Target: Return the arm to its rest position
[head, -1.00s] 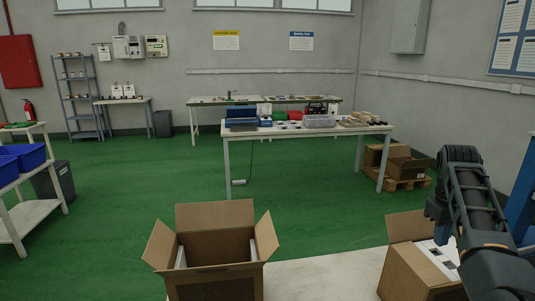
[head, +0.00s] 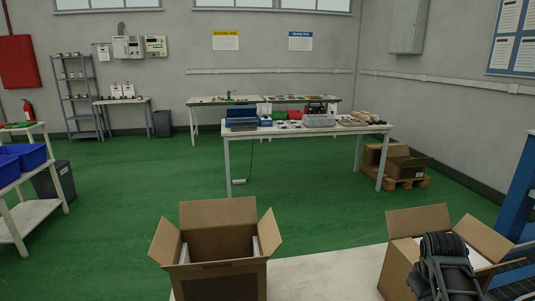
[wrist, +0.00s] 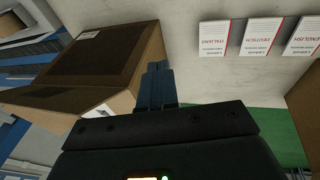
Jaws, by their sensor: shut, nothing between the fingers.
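My arm (head: 445,266) shows at the lower right of the head view, low in front of the right cardboard box (head: 399,268). It hides part of that box's front and opening. My gripper (wrist: 157,72) shows in the wrist view with its blue-grey fingers together and nothing between them. I cannot make out the fingertips in the head view. In the wrist view a cardboard box (wrist: 100,55) lies to the left of the fingers, close to them; I cannot tell whether they touch.
An open cardboard box (head: 222,281) stands at the front middle, by a pale surface (head: 325,272). Printed leaflets (wrist: 262,37) lie at the upper right of the wrist view. A blue post (head: 518,185) stands at the right edge. Green floor is clear towards the workbench (head: 300,130).

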